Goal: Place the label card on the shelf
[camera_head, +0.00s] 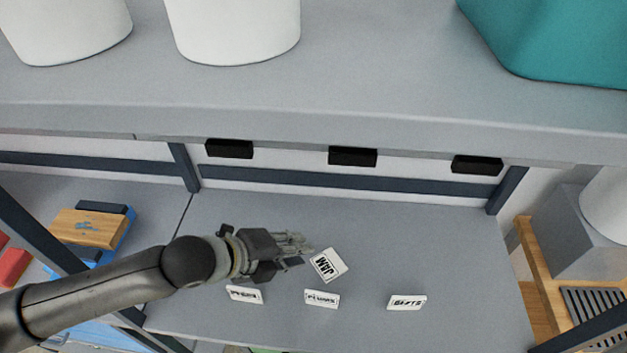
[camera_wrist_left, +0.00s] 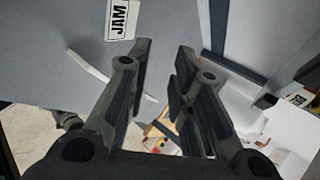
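A white label card (camera_head: 328,265) printed "JAM" lies turned at an angle on the grey lower shelf (camera_head: 420,240). My left gripper (camera_head: 302,243) is just left of the card. In the left wrist view the fingers (camera_wrist_left: 163,50) are apart with nothing between them, and the JAM card (camera_wrist_left: 122,18) shows beyond the tip of the left finger. Whether a finger touches the card I cannot tell. My right gripper is in neither view.
Several smaller printed cards, including one at the right (camera_head: 407,302), stand near the lower shelf's front. The upper shelf (camera_head: 400,95) carries white containers (camera_head: 235,30) and a teal bin (camera_head: 560,40). Black blocks (camera_head: 353,157) sit under its edge. A wooden block (camera_head: 88,228) lies left.

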